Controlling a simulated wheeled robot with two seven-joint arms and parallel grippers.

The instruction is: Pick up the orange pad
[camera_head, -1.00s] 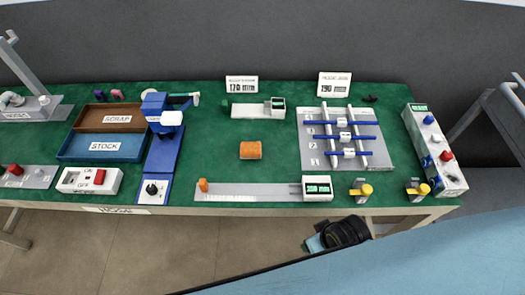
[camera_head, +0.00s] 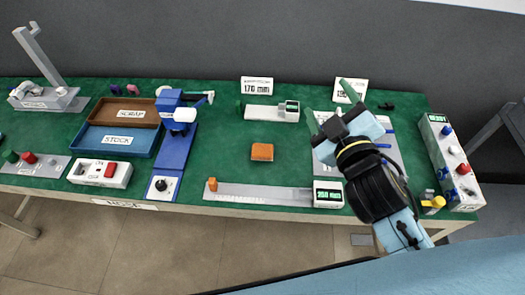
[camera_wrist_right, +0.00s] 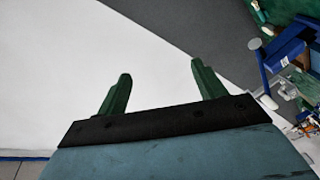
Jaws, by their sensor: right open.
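The orange pad (camera_head: 262,152) lies flat on the green table top (camera_head: 225,150), near the middle, in the head view. My right gripper (camera_head: 327,103) is raised over the right part of the table, to the right of the pad and apart from it. Its green fingers are spread and empty. They also show spread in the right wrist view (camera_wrist_right: 160,92), where the pad cannot be made out. My left gripper is not in view.
Behind the pad is a small gauge (camera_head: 262,112); in front is a long measuring rail (camera_head: 262,193) with a display. The scrap tray (camera_head: 122,103), stock tray (camera_head: 88,139) and blue device (camera_head: 172,150) stand left. My right arm partly covers a grey rack (camera_head: 395,150).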

